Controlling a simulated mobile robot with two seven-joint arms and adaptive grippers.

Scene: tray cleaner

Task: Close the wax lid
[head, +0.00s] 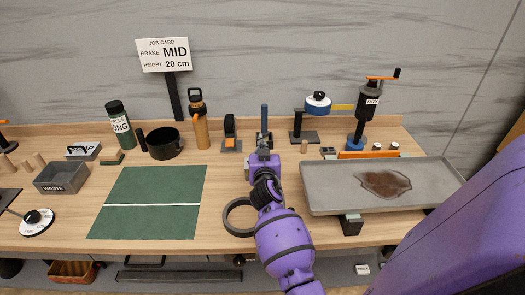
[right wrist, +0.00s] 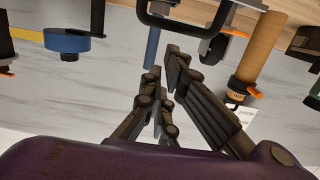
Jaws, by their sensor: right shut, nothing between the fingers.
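No lid in view can be read as the wax lid. A round white piece with a black knob (head: 37,220) lies at the far left. A blue round piece with a white band and a dark knob (head: 318,102) sits by a black stand at the back. A dark ring (head: 240,217) lies flat just left of my right forearm. My right gripper (head: 263,158) is shut and empty, near the table's back, in front of a blue upright handle (head: 264,117). That handle also shows in the right wrist view (right wrist: 152,45). My left gripper is out of view.
A grey tray (head: 325,199) with a brown stain stands at the right. A green mat (head: 140,222) lies left of centre. A black pot (head: 163,143), an orange bottle (head: 201,130) and a small clamp-like device (head: 231,140) stand behind it.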

